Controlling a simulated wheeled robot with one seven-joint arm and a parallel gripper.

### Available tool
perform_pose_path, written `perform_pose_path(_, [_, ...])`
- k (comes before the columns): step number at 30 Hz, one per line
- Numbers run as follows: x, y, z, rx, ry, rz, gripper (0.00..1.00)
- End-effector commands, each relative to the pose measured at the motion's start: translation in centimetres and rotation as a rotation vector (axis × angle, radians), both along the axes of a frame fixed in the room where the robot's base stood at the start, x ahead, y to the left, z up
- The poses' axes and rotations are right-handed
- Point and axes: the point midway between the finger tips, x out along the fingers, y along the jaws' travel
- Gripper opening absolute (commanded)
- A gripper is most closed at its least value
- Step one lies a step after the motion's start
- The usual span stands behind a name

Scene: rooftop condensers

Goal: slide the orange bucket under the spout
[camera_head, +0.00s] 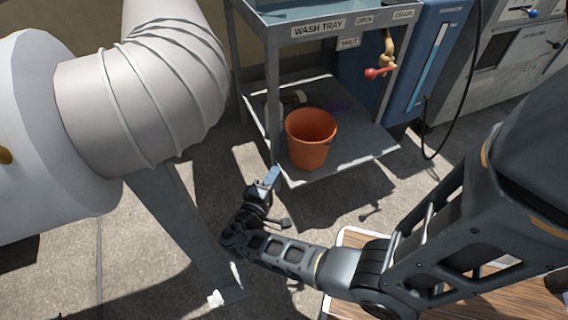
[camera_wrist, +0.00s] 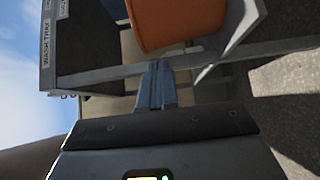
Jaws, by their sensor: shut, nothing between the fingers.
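The orange bucket (camera_head: 311,140) stands upright on the lower shelf (camera_head: 345,158) of the wash tray stand, near its front left. It also shows in the wrist view (camera_wrist: 180,22), cut off by the top edge. The spout is a brass tap (camera_head: 388,48) with a red handle (camera_head: 373,73), above and to the right of the bucket. My gripper (camera_head: 271,176) is shut and empty by the shelf's front left corner, below and left of the bucket.
A grey post (camera_head: 273,95) of the stand rises left of the bucket. A large pale duct (camera_head: 150,80) fills the left. The shelf right of the bucket is clear.

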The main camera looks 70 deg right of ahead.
Motion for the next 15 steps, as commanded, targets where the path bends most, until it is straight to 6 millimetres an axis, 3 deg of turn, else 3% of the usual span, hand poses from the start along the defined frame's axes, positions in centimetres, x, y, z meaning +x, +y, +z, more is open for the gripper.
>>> perform_pose_path(15, [-0.8,-7.7,0.0,-0.005,-0.001,-0.006,0.00])
